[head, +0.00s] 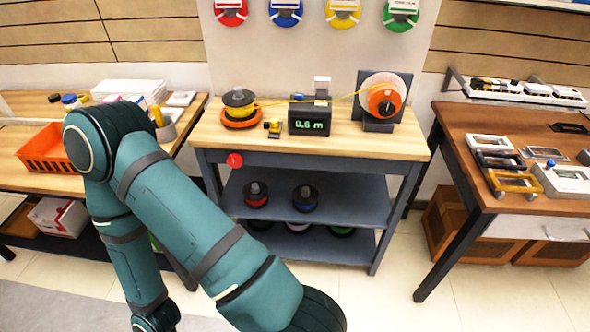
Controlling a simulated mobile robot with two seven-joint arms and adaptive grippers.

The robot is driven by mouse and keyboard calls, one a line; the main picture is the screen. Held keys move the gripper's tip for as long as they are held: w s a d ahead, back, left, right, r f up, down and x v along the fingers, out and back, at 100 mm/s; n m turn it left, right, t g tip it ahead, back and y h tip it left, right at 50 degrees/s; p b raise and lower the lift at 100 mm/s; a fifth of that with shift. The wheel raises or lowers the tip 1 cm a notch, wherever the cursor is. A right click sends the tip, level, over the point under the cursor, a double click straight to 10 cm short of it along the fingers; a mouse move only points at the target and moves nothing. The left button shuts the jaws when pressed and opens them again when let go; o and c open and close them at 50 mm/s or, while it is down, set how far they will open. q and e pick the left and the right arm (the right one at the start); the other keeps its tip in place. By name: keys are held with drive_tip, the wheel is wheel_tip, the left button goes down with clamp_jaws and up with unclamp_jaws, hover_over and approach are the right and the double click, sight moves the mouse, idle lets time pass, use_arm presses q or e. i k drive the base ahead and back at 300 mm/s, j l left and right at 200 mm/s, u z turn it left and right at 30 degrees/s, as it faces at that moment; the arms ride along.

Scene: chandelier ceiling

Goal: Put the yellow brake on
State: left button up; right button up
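A small yellow-and-black device (274,128) stands on the wooden top of the middle workbench (230,143), left of a black length meter (309,118) reading 0.6 m. It may be the yellow brake; its setting is too small to tell. A spool with a black top and yellow winding (239,103) sits on an orange base at left. A yellow line runs from it past the meter to an orange-and-clear reel (386,98) on a dark stand at right. One of my arms fills the lower left, bent at the elbow. Neither gripper is in view.
A red round knob (235,160) is on the bench front. Spools (256,194) stand on the shelf below. An orange crate (48,150) is on the left table, partly behind my arm. The right table (465,120) holds frames and devices. Floor between the tables is clear.

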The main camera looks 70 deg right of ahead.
sight(274, 127)
drive_tip(key=z, duration=2.2)
